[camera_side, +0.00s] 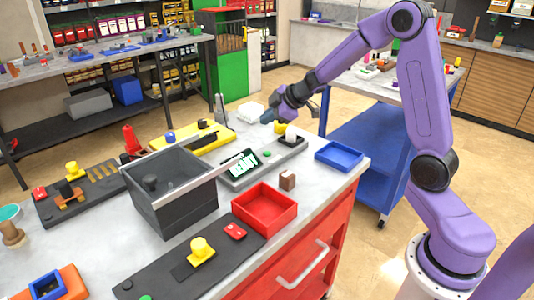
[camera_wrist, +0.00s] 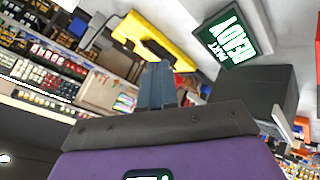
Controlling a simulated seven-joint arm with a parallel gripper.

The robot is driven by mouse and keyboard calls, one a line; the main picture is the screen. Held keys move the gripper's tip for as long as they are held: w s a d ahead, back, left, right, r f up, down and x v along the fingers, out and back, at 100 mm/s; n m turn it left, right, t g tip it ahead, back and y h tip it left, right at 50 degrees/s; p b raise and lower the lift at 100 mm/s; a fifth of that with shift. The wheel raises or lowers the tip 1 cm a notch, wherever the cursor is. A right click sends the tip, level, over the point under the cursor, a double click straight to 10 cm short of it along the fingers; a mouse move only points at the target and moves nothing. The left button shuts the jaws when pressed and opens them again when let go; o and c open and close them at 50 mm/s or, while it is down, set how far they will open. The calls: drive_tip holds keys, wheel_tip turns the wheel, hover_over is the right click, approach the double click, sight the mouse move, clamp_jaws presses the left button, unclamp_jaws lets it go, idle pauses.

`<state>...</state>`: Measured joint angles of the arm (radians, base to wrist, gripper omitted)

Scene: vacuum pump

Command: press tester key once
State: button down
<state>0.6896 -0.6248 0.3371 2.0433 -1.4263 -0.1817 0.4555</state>
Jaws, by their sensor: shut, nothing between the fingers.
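The tester is a grey unit (camera_side: 229,184) with a dark screen (camera_side: 243,166) that reads READY in green and white. The screen also shows in the wrist view (camera_wrist: 226,36), upper right. A small green key (camera_side: 266,154) sits on the grey unit just right of the screen in the side view. I cannot make out the key in the wrist view. My gripper (camera_side: 268,117) is above and behind the tester, tilted down to the left, clear of the key. Its fingers (camera_wrist: 157,85) are together and empty in the wrist view.
A grey bin (camera_side: 168,205) stands left of the tester, with a light bar across it. A red tray (camera_side: 265,209), a small brown block (camera_side: 287,180) and a blue tray (camera_side: 339,155) lie near the front edge. A yellow plate (camera_side: 205,139) lies behind the bin.

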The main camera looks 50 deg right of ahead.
sight(269, 154)
drive_tip(key=shift+w+d+f, duration=0.15)
drive_tip(key=shift+d+f, duration=0.05)
drive_tip(key=shift+d, duration=0.3)
drive_tip(key=shift+f, duration=0.2)
drive_tip(key=shift+f, duration=4.2)
drive_tip(key=shift+f, duration=0.45)
drive_tip(key=shift+f, duration=0.35)
drive_tip(key=shift+r, duration=0.8)
